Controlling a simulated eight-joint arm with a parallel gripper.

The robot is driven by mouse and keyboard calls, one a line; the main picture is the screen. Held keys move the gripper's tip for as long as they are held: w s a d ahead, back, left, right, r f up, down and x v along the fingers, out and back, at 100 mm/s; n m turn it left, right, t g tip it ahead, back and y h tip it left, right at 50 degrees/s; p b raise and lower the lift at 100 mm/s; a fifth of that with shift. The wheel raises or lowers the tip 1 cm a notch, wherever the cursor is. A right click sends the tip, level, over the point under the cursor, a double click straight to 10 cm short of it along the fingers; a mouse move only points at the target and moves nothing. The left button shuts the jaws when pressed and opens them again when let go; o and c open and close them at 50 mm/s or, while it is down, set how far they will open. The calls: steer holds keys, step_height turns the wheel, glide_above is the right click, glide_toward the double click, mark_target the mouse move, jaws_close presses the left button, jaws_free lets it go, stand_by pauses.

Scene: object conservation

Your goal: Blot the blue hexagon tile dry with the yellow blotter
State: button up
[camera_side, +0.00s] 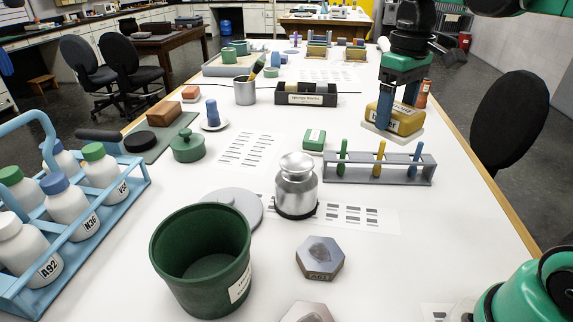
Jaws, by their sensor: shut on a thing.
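A blue-grey hexagon tile (319,264) lies on the white table at the front centre, with a dark wet-looking patch on its top and a label on its front side. The yellow blotter (402,124) is at the right, on or just above a pale flat base; I cannot tell whether it touches. My gripper (395,110) points down with its blue fingers shut on the yellow blotter. The gripper is well behind and to the right of the blue tile.
A second, greyish-pink tile (307,313) is cut off at the bottom edge. A silver canister (297,190) and a green bucket (200,262) stand near the blue tile. A grey rack (375,175) with coloured tubes stands between blotter and tile.

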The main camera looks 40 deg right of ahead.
steer(key=o, duration=0.5)
steer(key=c, duration=0.3)
steer(key=w+a+f+n, duration=0.1)
steer(key=a+f+n, duration=0.3)
steer(key=a+f, duration=0.15)
steer(key=n, duration=0.5)
glide_toward(321, 253)
steer(key=shift+f, duration=2.55)
steer(key=shift+f, duration=0.55)
step_height(321, 253, up, 7)
